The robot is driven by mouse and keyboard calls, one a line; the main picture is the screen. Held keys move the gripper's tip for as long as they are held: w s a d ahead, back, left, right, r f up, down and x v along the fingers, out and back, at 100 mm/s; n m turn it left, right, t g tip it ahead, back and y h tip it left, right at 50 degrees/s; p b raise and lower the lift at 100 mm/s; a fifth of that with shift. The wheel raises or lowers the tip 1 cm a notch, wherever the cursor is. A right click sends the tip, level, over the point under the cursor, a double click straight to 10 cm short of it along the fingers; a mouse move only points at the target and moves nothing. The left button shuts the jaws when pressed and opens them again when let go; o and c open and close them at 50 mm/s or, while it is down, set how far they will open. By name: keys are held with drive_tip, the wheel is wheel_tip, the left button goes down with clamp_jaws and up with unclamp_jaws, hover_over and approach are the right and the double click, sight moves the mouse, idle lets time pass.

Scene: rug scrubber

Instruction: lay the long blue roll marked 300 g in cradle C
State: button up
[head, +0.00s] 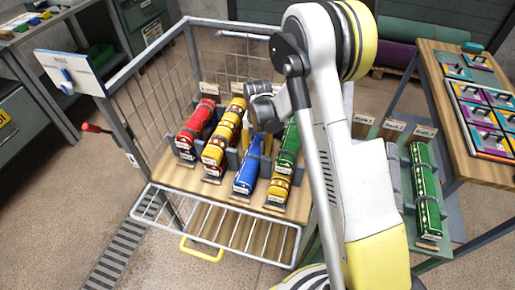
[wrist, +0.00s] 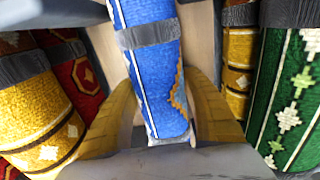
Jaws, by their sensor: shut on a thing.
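A blue roll (head: 247,175) with a grey band and a yellow edge pattern lies in the wire cart, between a yellow roll and a green roll. In the wrist view the blue roll (wrist: 157,105) runs between the yellow fingers of my gripper (wrist: 162,82). My gripper (head: 257,146) is shut on this roll, near the cart floor. I cannot read its mark or judge whether it is lifted. A rack (head: 391,180) at the right holds a green roll and has several small labels above it. I cannot read which cradle is C, and my arm hides part of the rack.
Red (head: 197,125), yellow (head: 222,133) and green (head: 289,146) rolls stand close around in the cart (head: 190,182). A short yellow roll (head: 279,188) lies at its front right. A table (head: 452,120) with colored tiles stands at the right. Floor is clear front left.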

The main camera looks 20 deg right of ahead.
sight(258, 142)
drive_tip(key=o, duration=1.4)
drive_tip(key=shift+f, duration=0.1)
wheel_tip(258, 142, up, 12)
drive_tip(key=p, duration=0.4)
drive_tip(key=shift+p, duration=0.35)
drive_tip(key=s+r+m+t, duration=0.1)
drive_tip(key=s+r+m, duration=0.1)
drive_tip(key=r+m, duration=0.25)
drive_tip(key=s+r+m+t, duration=0.1)
drive_tip(key=s+r+m, duration=0.2)
drive_tip(key=r, duration=0.3)
drive_tip(key=s+r+m+t, duration=0.2)
drive_tip(key=s+r+m, duration=0.2)
drive_tip(key=s+m, duration=0.5)
drive_tip(key=s+r+m+t, duration=0.3)
drive_tip(key=s+r+m, duration=0.2)
drive_tip(key=s+m, duration=0.5)
drive_tip(key=shift+r+m, duration=0.2)
drive_tip(key=shift+m, duration=1.15)
